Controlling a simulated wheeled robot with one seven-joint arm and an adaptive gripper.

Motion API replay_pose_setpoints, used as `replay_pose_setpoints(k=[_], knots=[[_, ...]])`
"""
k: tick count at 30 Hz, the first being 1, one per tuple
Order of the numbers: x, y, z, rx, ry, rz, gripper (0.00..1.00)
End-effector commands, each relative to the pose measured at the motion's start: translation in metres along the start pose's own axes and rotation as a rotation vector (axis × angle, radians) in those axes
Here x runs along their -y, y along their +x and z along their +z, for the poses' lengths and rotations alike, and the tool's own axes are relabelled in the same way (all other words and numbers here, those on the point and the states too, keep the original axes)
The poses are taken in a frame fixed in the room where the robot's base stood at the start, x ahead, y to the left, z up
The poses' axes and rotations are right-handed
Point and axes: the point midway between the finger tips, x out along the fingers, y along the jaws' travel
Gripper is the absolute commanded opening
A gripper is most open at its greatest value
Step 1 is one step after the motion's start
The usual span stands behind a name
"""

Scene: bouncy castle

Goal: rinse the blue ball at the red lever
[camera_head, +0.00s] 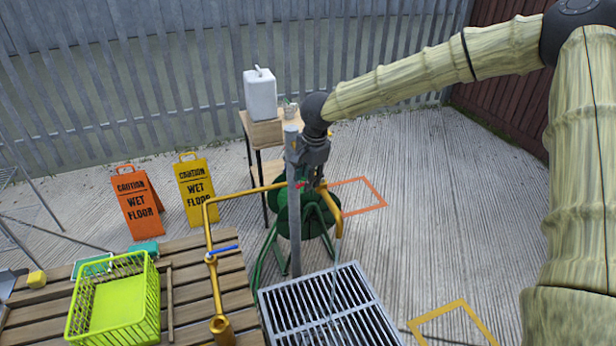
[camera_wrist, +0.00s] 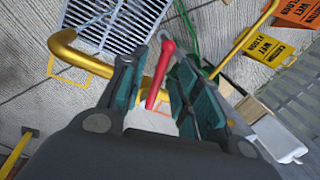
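My gripper (camera_head: 308,170) is at the yellow pipe near the grey post (camera_head: 295,235). In the wrist view my gripper (camera_wrist: 168,52) has its fingers apart, with nothing held between its pads. The red lever (camera_wrist: 165,64) shows between the fingers, its round tip upward in that view; contact is unclear. In the head view only a bit of red (camera_head: 299,185) shows beside my gripper. The yellow pipe's spout (camera_head: 337,224) hangs over the metal grate (camera_head: 328,312). A thin pale stream (camera_head: 334,275) runs from it to the grate. No blue ball shows in either view.
A wooden slatted table (camera_head: 205,290) holds a lime basket (camera_head: 118,303), a yellow pipe with a blue lever (camera_head: 224,249), and sponges. Two caution signs (camera_head: 137,203) stand behind.

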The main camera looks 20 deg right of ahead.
Motion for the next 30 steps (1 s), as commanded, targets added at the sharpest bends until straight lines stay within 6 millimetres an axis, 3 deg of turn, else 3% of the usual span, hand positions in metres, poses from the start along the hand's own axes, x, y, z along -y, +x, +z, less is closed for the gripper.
replay_pose_setpoints(k=[8, 21, 30], knots=[[0.001, -0.012, 0.000, 0.001, 0.001, -0.003, 0.32], [0.000, -0.087, -0.001, 0.001, 0.001, -0.002, 0.32], [0.000, -0.117, -0.001, 0.001, 0.001, 0.000, 0.32]])
